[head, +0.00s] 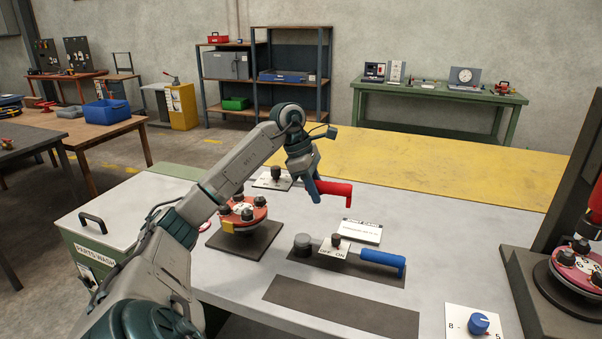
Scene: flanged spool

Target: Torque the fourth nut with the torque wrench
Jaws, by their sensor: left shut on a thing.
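My left gripper (314,186) is shut on a red-handled tool (337,190), held above the bench. Its jaws hide part of the tool, and I cannot make out its working end or tell for sure that it is the torque wrench. A red flange (243,224) with several dark nuts (247,214) on it stands on a dark square plate (262,243), left of and below the gripper in the picture. The gripper and tool look apart from it. A blue-handled tool (381,258) with a round grey head lies on a dark mat. My right gripper is not in view.
A bare dark mat (342,306) lies at the bench front. An OFF/ON switch card (334,248), a white printed card (361,231) and a blue dial (479,323) are nearby. A second red flange (578,268) stands at the right edge. The white bench top (440,240) is clear between.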

